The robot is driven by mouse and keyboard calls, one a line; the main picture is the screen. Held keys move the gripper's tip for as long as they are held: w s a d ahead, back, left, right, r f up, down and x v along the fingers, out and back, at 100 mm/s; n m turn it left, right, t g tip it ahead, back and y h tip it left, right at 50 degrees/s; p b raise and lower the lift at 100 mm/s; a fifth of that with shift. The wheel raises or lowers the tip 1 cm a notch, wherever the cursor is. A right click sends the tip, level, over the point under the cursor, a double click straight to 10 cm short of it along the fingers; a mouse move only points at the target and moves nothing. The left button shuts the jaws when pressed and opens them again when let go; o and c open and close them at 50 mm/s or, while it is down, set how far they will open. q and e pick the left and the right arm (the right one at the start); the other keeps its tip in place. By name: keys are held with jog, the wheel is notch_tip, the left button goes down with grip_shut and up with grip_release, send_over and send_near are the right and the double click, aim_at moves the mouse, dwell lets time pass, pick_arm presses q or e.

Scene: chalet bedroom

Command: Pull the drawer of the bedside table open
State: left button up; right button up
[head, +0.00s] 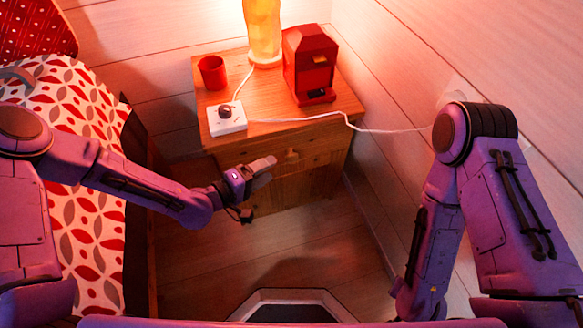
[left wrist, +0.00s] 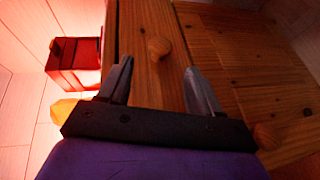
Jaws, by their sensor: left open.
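The wooden bedside table (head: 317,185) stands against the back wall. Its drawer (head: 318,152) looks shut, with a small round wooden knob (head: 292,155) on its front. My left gripper (head: 266,170) is just left of the knob in the head view. In the left wrist view the drawer front (left wrist: 140,22) fills the middle, and the knob (left wrist: 158,47) lies ahead between the lines of my two open fingers (left wrist: 160,82), a little beyond their tips. The gripper is empty and apart from the knob. My right arm (head: 440,200) hangs at the right; its gripper is not visible.
On the tabletop are a red mug (head: 212,72), a lit lamp (head: 263,30), a red coffee machine (head: 310,65) and a white socket box (head: 227,119) with a cable running right. A bed (head: 90,210) stands left. The floor before the table is clear.

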aim_at(292, 162)
pick_arm(q)
jog(key=b+x, duration=0.1)
jog(key=x, duration=0.7)
jog(key=shift+w+d+f+b, duration=0.1)
jog(key=shift+d+b, duration=0.15)
jog(key=shift+b, duration=0.1)
jog(key=shift+w+d, duration=0.35)
